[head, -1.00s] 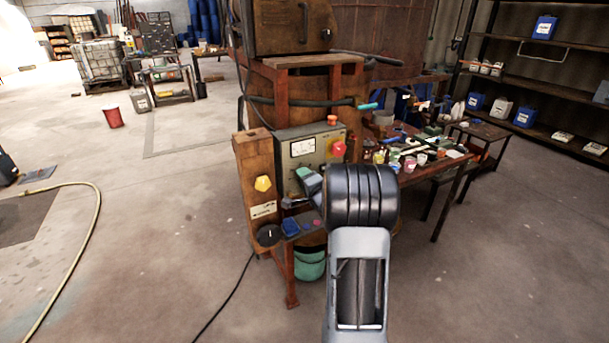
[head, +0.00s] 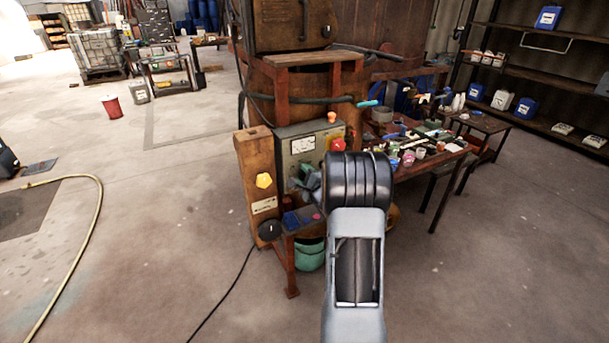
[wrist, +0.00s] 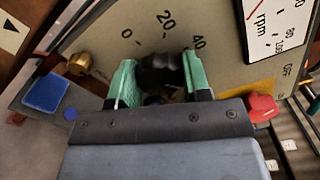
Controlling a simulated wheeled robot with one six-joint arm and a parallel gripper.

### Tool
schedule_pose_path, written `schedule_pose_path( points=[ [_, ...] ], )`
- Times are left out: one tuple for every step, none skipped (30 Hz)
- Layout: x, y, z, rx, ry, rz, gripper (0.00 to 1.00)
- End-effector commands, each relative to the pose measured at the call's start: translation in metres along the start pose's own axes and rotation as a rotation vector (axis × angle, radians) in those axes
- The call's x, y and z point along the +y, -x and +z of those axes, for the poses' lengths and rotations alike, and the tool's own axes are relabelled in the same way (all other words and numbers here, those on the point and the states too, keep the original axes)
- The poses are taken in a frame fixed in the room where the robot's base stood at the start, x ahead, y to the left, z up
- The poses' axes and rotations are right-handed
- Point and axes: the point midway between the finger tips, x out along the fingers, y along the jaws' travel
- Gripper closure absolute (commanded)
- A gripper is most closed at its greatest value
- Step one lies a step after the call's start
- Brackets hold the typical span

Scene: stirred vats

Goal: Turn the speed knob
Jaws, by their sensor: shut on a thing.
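The speed knob (wrist: 160,72) is a black ribbed knob on the grey control panel (wrist: 95,45), in front of a printed scale showing 0, 20 and 40. My gripper (wrist: 160,84) has its green-tipped fingers on either side of the knob and is shut on it. The knob's lower part and any pointer mark are hidden by the gripper. In the head view the panel (head: 284,143) is on the vat stand, and my gripper (head: 303,184) is at its lower face. The knob is hidden there by my arm.
An rpm meter (wrist: 277,22) and a red knob (wrist: 262,108) lie right of the speed knob. A brass fitting (wrist: 79,64) is at left. A cluttered bench (head: 455,153) stands right; the floor at left is largely clear.

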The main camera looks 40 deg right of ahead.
Motion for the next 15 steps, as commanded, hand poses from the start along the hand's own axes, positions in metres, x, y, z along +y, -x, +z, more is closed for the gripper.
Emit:
schedule_pose_path(
  points=[
    [0.0001, 0.0001, -0.0002, 0.001, -0.005, 0.001, 0.80],
    [0.0002, 0.0001, -0.0002, 0.001, -0.007, 0.001, 0.80],
    [0.0003, 0.0001, -0.0003, 0.001, -0.010, 0.001, 0.80],
    [0.0003, 0.0001, -0.0003, 0.001, -0.011, 0.001, 0.80],
    [0.0003, 0.0001, -0.0003, 0.001, -0.011, 0.001, 0.80],
    [0.0004, 0.0001, -0.0003, 0.001, -0.012, 0.001, 0.80],
    [0.0004, 0.0001, -0.0003, 0.001, -0.012, 0.001, 0.80],
    [0.0004, 0.0001, -0.0003, 0.001, -0.012, 0.001, 0.80],
    [0.0004, 0.0001, -0.0003, 0.001, -0.012, 0.001, 0.80],
    [0.0004, 0.0001, -0.0003, 0.001, -0.012, 0.001, 0.80],
    [0.0004, 0.0001, -0.0003, 0.001, -0.011, 0.001, 0.80],
    [0.0004, 0.0001, -0.0003, 0.001, -0.011, 0.001, 0.80],
    [0.0004, 0.0001, -0.0003, 0.001, -0.011, 0.000, 0.80],
    [0.0004, 0.0001, -0.0003, 0.001, -0.011, 0.000, 0.80],
    [0.0004, 0.0001, -0.0003, 0.001, -0.011, 0.000, 0.52]
  ],
)
